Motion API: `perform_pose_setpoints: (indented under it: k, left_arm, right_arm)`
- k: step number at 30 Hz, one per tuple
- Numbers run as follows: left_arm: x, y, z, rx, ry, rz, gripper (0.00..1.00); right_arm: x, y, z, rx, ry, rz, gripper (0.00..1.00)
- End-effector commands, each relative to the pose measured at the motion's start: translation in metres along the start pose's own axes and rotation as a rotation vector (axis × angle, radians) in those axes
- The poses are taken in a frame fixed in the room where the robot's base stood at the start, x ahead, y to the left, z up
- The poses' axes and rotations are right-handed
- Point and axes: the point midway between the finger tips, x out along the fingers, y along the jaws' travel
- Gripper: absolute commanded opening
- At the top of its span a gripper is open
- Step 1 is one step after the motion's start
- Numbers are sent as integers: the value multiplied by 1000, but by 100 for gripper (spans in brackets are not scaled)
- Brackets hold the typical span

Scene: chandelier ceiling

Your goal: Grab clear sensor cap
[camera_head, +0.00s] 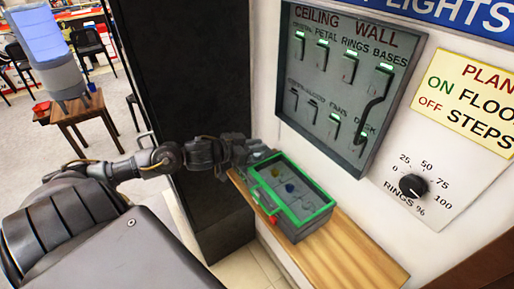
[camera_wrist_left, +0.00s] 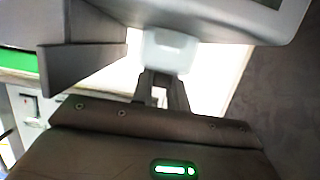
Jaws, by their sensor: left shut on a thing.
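My left gripper (camera_head: 258,153) reaches in from the left to the far left corner of a grey box with a green rim (camera_head: 327,210). In the left wrist view its two dark fingers (camera_wrist_left: 163,88) are close together and shut on a small pale, see-through piece (camera_wrist_left: 170,52), which looks like the clear sensor cap. In the head view the cap is too small to make out at the fingertips. My right gripper is not in view.
The box stands on a narrow wooden shelf (camera_head: 365,262) against the white wall. A grey switch panel (camera_head: 300,75) and a black knob (camera_head: 412,186) are on the wall. A dark pillar (camera_head: 190,70) stands behind my arm. A stool with a blue water bottle (camera_head: 42,38) is far left.

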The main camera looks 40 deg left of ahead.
Motion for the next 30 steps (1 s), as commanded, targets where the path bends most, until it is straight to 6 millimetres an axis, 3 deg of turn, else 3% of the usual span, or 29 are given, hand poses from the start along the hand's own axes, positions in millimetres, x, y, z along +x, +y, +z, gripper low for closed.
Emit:
perform_pose_setpoints:
  k: [10,18,23,30]
  left_arm:
    - [-12,0,-30,5,0,0,0]
    - [-53,4,-55,4,-5,3,0]
    - [-79,6,-74,0,-4,1,0]
    - [-128,8,-78,-4,-1,-4,0]
  right_arm:
    - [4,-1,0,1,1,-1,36]
    - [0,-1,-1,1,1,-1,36]
    - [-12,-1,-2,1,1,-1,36]
    - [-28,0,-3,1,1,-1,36]
